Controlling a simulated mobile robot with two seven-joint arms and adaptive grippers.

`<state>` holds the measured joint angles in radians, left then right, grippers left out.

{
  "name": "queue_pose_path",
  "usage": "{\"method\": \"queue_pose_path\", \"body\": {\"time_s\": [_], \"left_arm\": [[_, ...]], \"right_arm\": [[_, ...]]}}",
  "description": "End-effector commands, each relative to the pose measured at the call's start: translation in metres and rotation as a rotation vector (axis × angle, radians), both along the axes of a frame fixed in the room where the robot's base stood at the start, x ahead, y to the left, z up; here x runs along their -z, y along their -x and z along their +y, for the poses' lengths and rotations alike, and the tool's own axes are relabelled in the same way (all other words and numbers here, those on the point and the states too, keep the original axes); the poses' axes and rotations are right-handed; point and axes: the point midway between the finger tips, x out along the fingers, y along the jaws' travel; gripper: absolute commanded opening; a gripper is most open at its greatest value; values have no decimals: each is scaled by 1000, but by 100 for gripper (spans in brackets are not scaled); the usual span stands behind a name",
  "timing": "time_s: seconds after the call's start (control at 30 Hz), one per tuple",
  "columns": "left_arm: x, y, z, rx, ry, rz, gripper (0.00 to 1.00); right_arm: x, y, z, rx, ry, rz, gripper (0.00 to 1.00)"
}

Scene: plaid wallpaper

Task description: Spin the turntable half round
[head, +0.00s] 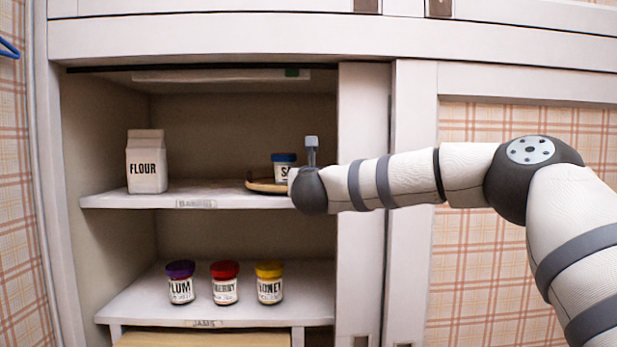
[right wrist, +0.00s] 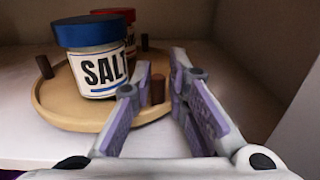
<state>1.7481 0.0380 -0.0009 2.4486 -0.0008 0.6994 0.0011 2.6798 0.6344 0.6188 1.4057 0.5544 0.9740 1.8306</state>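The turntable is a round tan wooden tray (right wrist: 62,108) with a raised rim and dark brown pegs. It lies on the upper shelf, and its left edge shows in the head view (head: 257,186). A blue-lidded salt jar (right wrist: 98,70) stands on it, with a red-lidded jar (right wrist: 130,36) partly hidden behind. One peg (right wrist: 158,90) stands at the near right rim, one (right wrist: 44,66) at the left, one (right wrist: 144,43) at the back. My right gripper (right wrist: 160,72) is open, its fingers apart, with the near peg showing in the gap. Contact cannot be told. My left gripper is out of view.
A flour carton (head: 146,162) stands at the left of the upper shelf (head: 215,197). Plum (head: 181,284), red-lidded (head: 225,284) and honey (head: 269,285) jars stand on the lower shelf. A white cabinet upright (head: 363,240) is close to my right arm. The upper shelf's middle is clear.

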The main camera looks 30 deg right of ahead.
Motion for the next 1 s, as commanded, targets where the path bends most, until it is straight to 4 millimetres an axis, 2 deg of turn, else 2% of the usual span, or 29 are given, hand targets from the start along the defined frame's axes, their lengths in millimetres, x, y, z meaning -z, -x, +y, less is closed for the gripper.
{"method": "queue_pose_path", "body": {"time_s": [0.27, 0.37, 0.7, 0.83, 1.0], "left_arm": [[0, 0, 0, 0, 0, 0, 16], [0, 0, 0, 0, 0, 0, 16], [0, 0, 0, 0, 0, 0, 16], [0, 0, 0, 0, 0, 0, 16], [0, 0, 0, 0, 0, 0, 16]], "right_arm": [[0, 0, 1, -3, 2, 0, 19], [-1, 8, 7, -5, 1, 1, 19], [0, 80, 53, -5, 1, 0, 19], [0, 96, 63, -3, 1, 0, 19], [0, 101, 66, 0, 1, 0, 19]]}}
